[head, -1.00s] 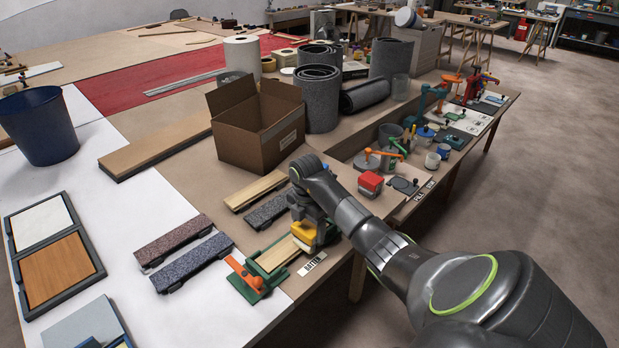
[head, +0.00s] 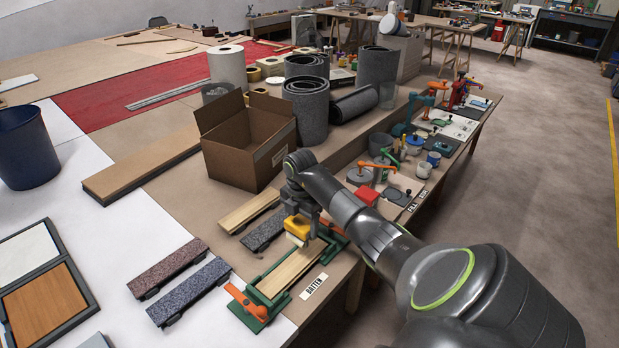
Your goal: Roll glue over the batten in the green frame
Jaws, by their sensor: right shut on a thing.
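The pale wooden batten (head: 286,275) lies in the green frame (head: 255,304) at the table's front edge, beside a "BATTEN" label. The frame has an orange lever (head: 243,298) at its near end. My right gripper (head: 298,212) is shut on a yellow-bodied glue roller (head: 297,227) over the far part of the batten. The roller's pale end points down towards the batten; I cannot tell whether it touches. The far end of the frame is partly hidden by my right arm. My left gripper is not in view.
Two speckled strips (head: 190,293) lie left of the frame. A grey strip (head: 263,231) and a pale wood strip (head: 248,213) lie just behind it. An open cardboard box (head: 243,150) and grey rolls (head: 306,112) stand further back. Pots and clamps line the right edge.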

